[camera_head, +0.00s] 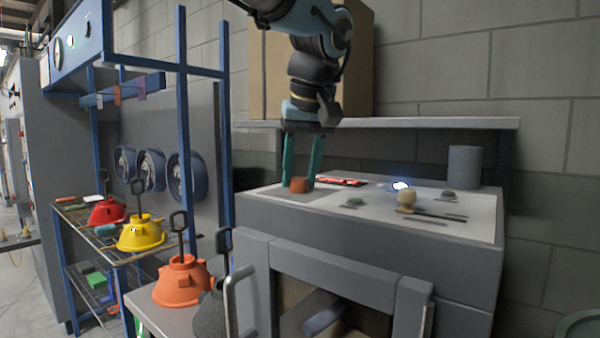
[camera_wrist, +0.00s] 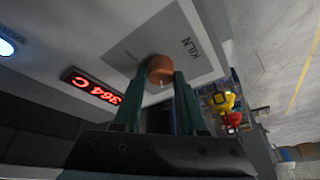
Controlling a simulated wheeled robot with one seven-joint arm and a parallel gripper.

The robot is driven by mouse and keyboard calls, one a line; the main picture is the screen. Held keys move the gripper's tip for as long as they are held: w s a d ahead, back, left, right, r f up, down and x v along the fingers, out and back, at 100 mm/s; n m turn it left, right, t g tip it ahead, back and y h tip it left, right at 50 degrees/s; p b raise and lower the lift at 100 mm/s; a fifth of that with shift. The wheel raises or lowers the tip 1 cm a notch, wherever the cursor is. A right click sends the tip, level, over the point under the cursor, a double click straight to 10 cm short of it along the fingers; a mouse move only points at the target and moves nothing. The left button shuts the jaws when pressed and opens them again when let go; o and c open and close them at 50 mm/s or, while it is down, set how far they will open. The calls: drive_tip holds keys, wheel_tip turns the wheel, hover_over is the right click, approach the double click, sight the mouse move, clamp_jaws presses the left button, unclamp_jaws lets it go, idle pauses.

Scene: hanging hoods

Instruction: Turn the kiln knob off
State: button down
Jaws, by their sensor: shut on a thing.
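The kiln knob (camera_head: 299,185) is a small orange-brown knob on the top panel of the grey kiln (camera_head: 390,270). In the wrist view the knob (camera_wrist: 160,68) sits on a grey plate marked KILN (camera_wrist: 187,46). My gripper (camera_head: 302,182) points down with its two green fingers on either side of the knob. In the wrist view the fingers are shut on it, covering its sides. A red display (camera_wrist: 93,85) beside the plate reads 364 C. It also shows in the head view (camera_head: 342,182), too small to read there.
A shelf (camera_head: 420,123) runs behind. Orange (camera_head: 182,280), yellow (camera_head: 140,233) and red (camera_head: 106,211) hoods stand at left.

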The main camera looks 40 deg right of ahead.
drive_tip(key=shift+c, duration=2.3)
unclamp_jaws()
drive_tip(key=v, duration=1)
drive_tip(key=shift+r+b, duration=0.35)
drive_tip(key=shift+b, duration=0.1)
drive_tip(key=shift+s+a, duration=0.1)
drive_tip(key=shift+s, duration=0.05)
